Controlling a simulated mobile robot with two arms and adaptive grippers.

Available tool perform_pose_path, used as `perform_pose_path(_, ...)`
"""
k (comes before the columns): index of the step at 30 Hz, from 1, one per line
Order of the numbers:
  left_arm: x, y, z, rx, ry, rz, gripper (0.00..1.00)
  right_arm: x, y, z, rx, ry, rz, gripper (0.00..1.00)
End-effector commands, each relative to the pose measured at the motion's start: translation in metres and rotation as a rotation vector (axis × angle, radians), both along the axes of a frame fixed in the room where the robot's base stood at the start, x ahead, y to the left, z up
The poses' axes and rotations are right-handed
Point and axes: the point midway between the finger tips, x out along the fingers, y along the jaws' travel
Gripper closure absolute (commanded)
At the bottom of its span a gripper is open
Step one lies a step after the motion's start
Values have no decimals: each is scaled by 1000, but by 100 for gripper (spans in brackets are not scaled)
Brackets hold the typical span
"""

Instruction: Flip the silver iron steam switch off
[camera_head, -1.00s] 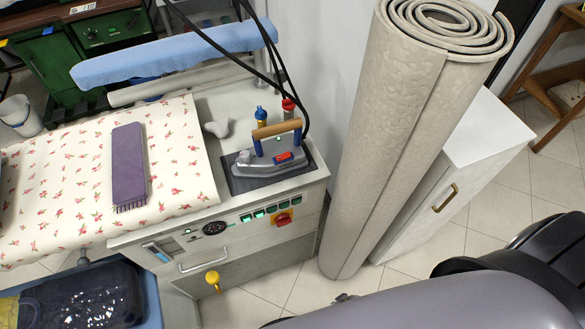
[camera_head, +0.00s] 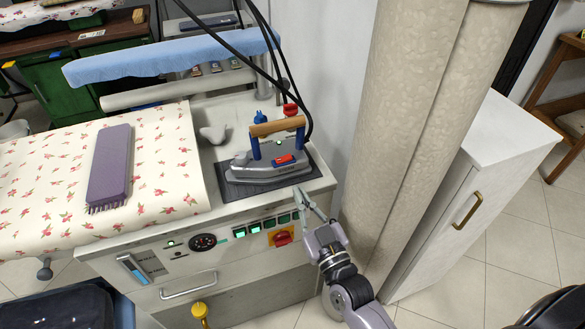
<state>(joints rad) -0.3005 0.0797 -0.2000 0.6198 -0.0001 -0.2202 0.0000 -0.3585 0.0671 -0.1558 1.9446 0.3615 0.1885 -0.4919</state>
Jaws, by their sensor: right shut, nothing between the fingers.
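The silver iron (camera_head: 258,168) rests on a dark pad (camera_head: 308,166) at the right end of the ironing station. It has a wooden handle (camera_head: 277,126) on blue posts and a red switch (camera_head: 284,160) on its side; which way the switch is tipped is too small to tell. My right gripper (camera_head: 301,199) is shut and empty, at the front right corner of the station, below and right of the iron and apart from it. My left gripper is not in view.
A rolled carpet (camera_head: 409,110) stands close right of the station, beside a white cabinet (camera_head: 470,170). Black hoses rise behind the iron. A purple brush (camera_head: 110,165) lies on the floral board (camera_head: 160,180). The front panel has green buttons and a red knob (camera_head: 282,238).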

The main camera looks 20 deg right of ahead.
Motion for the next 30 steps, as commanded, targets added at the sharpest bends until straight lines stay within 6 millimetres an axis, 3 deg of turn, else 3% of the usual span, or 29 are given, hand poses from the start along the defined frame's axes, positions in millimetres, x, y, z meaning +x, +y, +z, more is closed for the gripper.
perform_pose_path(3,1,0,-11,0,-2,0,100,-5,-4,33,10,-94,-16,100)
perform_pose_path(7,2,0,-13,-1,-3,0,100,-9,-7,53,16,-142,-25,100)
perform_pose_path(20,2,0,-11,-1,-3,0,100,-7,-7,58,16,-149,-27,100)
perform_pose_path(26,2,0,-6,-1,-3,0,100,17,-5,68,18,-152,-26,100)
perform_pose_path(30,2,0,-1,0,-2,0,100,46,-3,79,17,-152,-26,100)
